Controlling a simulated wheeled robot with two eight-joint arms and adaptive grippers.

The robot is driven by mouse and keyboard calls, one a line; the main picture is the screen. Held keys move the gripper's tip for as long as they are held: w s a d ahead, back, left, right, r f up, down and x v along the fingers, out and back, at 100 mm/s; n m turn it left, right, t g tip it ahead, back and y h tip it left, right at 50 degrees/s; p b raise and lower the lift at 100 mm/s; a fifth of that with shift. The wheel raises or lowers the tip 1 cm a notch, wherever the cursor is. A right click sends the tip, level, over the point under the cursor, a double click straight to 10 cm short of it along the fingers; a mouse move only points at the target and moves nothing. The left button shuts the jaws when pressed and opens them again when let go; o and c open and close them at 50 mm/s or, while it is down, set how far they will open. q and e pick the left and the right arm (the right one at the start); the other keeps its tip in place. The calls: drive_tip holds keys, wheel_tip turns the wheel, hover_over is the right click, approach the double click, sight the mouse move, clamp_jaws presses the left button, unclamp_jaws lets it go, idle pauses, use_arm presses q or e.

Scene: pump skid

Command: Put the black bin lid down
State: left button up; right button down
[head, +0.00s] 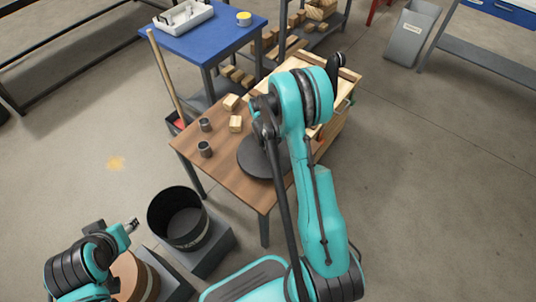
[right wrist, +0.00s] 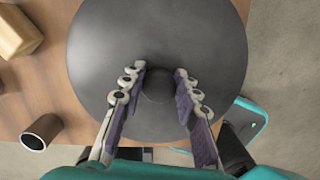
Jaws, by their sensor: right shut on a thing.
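The black bin lid (head: 252,160) is a dark round disc at the front right of the brown wooden table (head: 190,147). In the right wrist view the lid (right wrist: 110,45) fills the middle, with its round knob (right wrist: 158,88) between the fingers. My right gripper (right wrist: 159,70) is shut on the knob. In the head view my right arm hides this gripper and part of the lid. I cannot tell whether the lid touches the tabletop. My left gripper (head: 133,225) is at the lower left, away from the lid, and its jaw opening is unclear.
An open black bin (head: 160,222) stands left of the table on a grey base. A blue table (head: 205,38) stands behind.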

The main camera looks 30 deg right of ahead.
drive_tip(key=shift+w+d+f, duration=0.15)
drive_tip(key=shift+d+f, duration=0.05)
wheel_tip(320, 180, down, 4)
drive_tip(key=shift+b, duration=1.15)
drive_tip(key=shift+r, duration=0.1)
drive_tip(key=c, duration=1.1)
unclamp_jaws()
drive_tip(key=shift+c, duration=0.2)
